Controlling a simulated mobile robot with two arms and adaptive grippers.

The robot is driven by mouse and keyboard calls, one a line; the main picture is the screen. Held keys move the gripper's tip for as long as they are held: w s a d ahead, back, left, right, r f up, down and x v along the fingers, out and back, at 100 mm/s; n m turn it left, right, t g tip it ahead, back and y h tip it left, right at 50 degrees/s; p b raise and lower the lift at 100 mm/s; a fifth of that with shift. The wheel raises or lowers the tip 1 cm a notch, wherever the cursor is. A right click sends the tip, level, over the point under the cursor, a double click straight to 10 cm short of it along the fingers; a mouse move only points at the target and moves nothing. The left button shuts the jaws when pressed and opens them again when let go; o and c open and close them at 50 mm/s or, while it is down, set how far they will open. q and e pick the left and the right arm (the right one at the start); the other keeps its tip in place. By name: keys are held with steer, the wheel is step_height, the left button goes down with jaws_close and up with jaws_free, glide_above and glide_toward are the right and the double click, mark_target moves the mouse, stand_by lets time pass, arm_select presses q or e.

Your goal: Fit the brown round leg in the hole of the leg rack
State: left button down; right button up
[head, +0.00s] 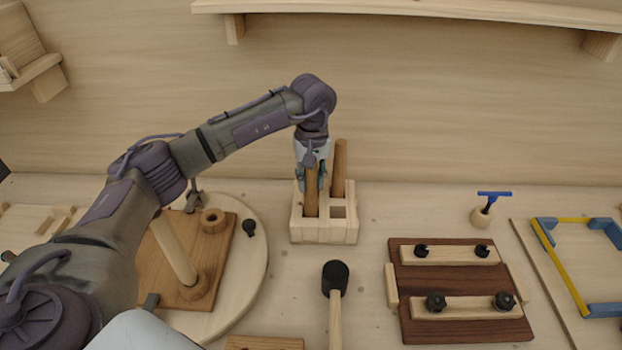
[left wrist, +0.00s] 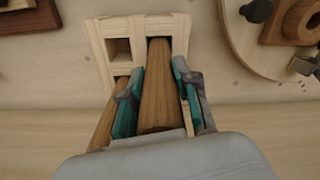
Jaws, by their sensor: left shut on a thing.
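The brown round leg (head: 311,197) is upright in my left gripper (head: 311,180), which is shut on it above the leg rack. The leg rack (head: 322,234) is a pale wooden block with square holes. The leg's lower end is at the front left hole; how deep it sits I cannot tell. In the left wrist view the leg (left wrist: 162,90) lies between the teal fingertips of the left gripper (left wrist: 158,98), its far end over the rack (left wrist: 98,42). My right gripper is not in view.
A second brown leg (head: 340,165) stands in the rack's back right hole. The front right hole (head: 337,212) is empty. A mallet (head: 335,280) lies just in front of the rack. A dark board with clamped strips (head: 461,333) lies right, a round turntable (head: 258,265) left.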

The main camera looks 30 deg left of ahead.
arm_select(q)
steer(key=c, duration=0.8)
jaws_free()
steer(key=shift+o, duration=0.2)
